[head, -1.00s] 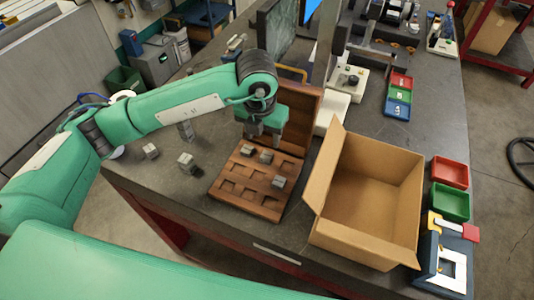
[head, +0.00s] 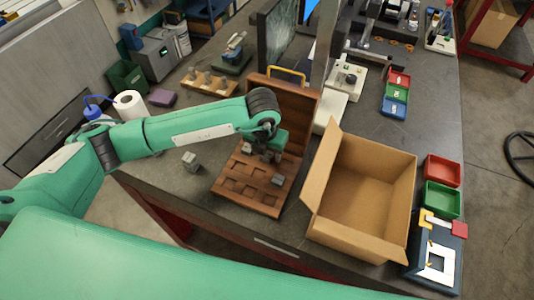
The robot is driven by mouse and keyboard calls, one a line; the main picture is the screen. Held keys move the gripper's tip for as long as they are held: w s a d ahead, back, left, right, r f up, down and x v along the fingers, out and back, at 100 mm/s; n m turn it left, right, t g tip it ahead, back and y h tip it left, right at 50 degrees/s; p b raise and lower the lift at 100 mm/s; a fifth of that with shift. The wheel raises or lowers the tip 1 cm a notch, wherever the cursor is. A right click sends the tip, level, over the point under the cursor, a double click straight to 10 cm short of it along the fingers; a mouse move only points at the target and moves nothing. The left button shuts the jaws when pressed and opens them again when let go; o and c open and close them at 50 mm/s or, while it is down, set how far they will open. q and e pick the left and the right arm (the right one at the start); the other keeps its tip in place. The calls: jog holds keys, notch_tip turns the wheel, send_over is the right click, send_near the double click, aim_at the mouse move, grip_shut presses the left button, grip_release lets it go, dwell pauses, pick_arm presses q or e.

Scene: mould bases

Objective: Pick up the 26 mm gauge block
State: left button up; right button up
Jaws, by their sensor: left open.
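An open wooden case (head: 232,188) with rows of square recesses stands on the dark workbench, its lid upright at the back. A small grey metal block (head: 278,179) sits in the case at the right. Another grey block (head: 190,161) stands on the bench left of the case. My left gripper (head: 263,154) is open and low over the back rows of the case, at the grey blocks there. Its fingers and wrist partly hide these blocks, and I cannot tell whether they touch. No size marking is legible, so I cannot tell which block is 26 mm. My right gripper is out of view.
An open cardboard box (head: 312,205) stands close to the right of the case. Red (head: 442,170) and green (head: 442,199) bins lie beyond it. A wooden stand with several pegs (head: 208,83) and a paper roll (head: 130,105) are behind my left arm.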

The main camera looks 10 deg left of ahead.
pick_arm(q)
jog(key=shift+r, duration=0.1)
grip_shut()
jog(key=shift+s+r+b, duration=0.2)
jog(key=shift+s+b, duration=0.05)
jog(key=shift+b, duration=0.5)
notch_tip(320, 180, up, 6)
jog(key=b, duration=0.3)
jog(key=shift+r, duration=0.2)
jog(key=s+a, duration=0.2)
jog(key=s, duration=0.7)
jog(key=s+a, duration=0.2)
jog(key=s, duration=0.8)
jog(key=shift+s+p, duration=0.15)
jog(key=shift+p, duration=0.25)
